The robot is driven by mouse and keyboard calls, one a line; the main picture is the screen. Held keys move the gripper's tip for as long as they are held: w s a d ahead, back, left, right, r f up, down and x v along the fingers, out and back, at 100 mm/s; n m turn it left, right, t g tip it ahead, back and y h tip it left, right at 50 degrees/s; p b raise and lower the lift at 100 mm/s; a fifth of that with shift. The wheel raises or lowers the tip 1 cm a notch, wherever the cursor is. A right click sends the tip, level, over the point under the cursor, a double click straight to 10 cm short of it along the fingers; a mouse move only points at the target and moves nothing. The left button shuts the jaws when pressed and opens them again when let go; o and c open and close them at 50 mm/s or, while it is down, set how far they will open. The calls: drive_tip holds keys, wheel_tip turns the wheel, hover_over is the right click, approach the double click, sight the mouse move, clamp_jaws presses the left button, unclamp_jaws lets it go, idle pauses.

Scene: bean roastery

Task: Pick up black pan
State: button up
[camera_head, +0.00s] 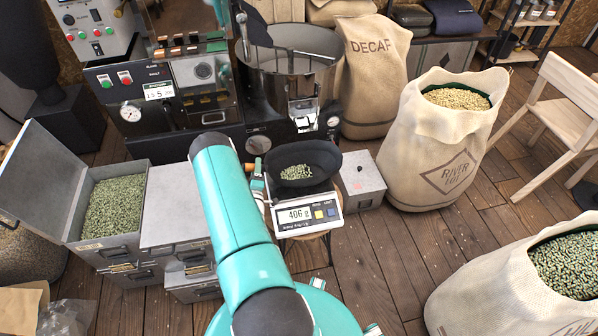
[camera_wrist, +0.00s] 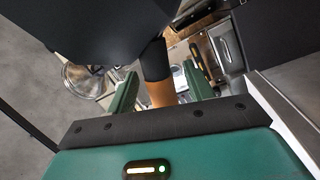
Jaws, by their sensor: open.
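The black pan (camera_head: 305,160) sits on a small digital scale (camera_head: 308,214) and holds a small heap of pale green beans. Its dark body (camera_wrist: 100,28) fills the top of the wrist view. Its handle, black then orange-brown wood (camera_wrist: 160,93), points toward my gripper. My gripper (camera_wrist: 162,84) is open, with one green finger on each side of the handle. I cannot tell whether either finger touches it. In the head view my teal arm hides most of the gripper, and only a little shows at the pan's left.
A grey metal box (camera_head: 362,182) stands right of the scale. The roaster drum (camera_head: 290,75) is behind the pan. Sacks (camera_head: 445,150) stand right.

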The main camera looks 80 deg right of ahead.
drive_tip(key=shift+w+d, duration=0.1)
drive_tip(key=shift+d, duration=0.15)
clamp_jaws()
drive_tip(key=shift+r, duration=0.15)
